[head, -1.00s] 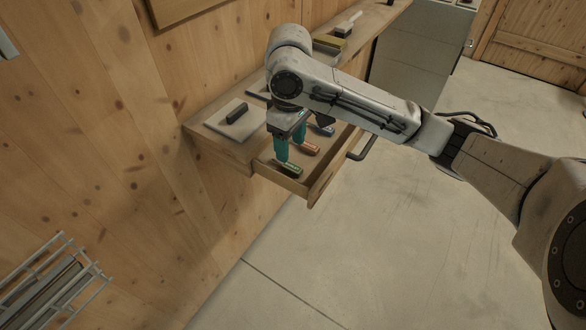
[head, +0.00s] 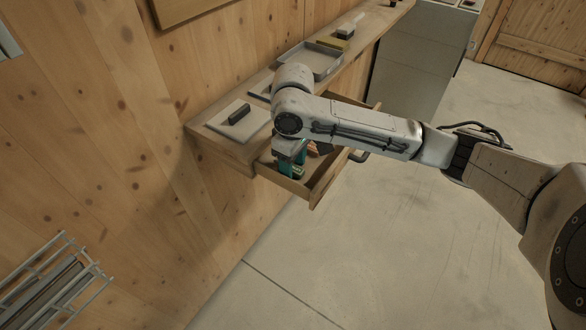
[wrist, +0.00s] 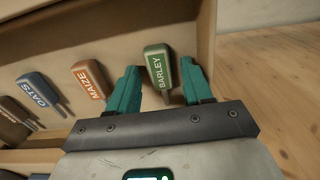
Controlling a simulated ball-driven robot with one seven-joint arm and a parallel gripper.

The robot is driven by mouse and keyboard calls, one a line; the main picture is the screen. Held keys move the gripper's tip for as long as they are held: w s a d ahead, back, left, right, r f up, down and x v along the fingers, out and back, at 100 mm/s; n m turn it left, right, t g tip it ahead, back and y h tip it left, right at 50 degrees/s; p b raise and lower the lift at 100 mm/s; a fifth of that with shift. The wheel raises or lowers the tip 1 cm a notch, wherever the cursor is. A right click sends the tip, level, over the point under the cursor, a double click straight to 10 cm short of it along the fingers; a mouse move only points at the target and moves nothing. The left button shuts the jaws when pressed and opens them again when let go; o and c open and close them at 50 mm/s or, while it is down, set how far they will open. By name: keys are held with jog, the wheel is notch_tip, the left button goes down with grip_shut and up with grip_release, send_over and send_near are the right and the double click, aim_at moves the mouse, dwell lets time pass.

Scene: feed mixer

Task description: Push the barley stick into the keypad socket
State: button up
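The green barley stick (wrist: 160,72), labelled BARLEY, lies in the open drawer (head: 314,195). My gripper (wrist: 161,88) is open, with one teal finger on each side of the barley stick; I cannot tell whether they touch it. In the head view my gripper (head: 290,170) is low inside the drawer's near end, and my arm hides most of the drawer's contents. No keypad socket can be made out for certain in these views.
An orange maize stick (wrist: 88,78) and a blue oats stick (wrist: 40,90) lie beside the barley stick, with a brown one further left. Above the drawer, a shelf (head: 225,150) holds a pad with a dark block (head: 240,114) and a grey tray (head: 312,62). The floor is clear.

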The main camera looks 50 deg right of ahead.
grip_shut()
jog(key=shift+r, duration=0.15)
jog(key=shift+r, duration=0.6)
jog(key=s+a+r+p, duration=0.7)
jog(key=s+r+p, duration=0.2)
jog(key=s+r, duration=0.2)
jog(key=shift+s+a+r+p, duration=0.3)
jog(key=shift+a+r+p, duration=0.05)
jog(key=shift+a+p, duration=0.05)
